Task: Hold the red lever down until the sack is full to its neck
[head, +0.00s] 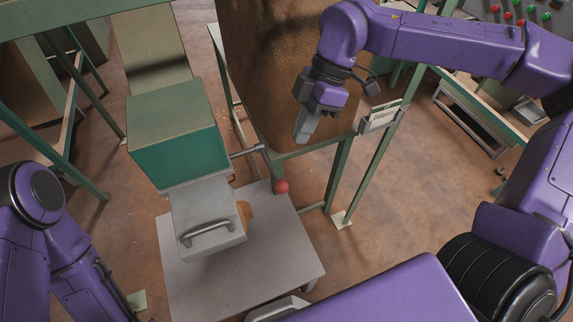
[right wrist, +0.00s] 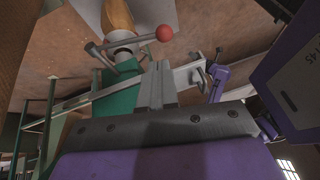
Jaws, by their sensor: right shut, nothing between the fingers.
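The red lever shows as a red ball knob (head: 281,186) on a grey rod beside the green hopper box. In the right wrist view the red knob (right wrist: 164,33) is on its rod near the top, beyond my fingertips. The tan sack (head: 245,215) is mostly hidden under the grey spout box; part of it also shows in the right wrist view (right wrist: 117,14). Its fill level cannot be seen. My right gripper (head: 303,132) is shut and empty, apart from the lever, above and right of the knob.
The green hopper box (head: 178,150) and grey spout box with a handle (head: 207,215) stand over a pale platform (head: 190,285). A large brown bin (head: 262,70) on green legs is behind my right gripper. Open floor (head: 390,210) lies to the right.

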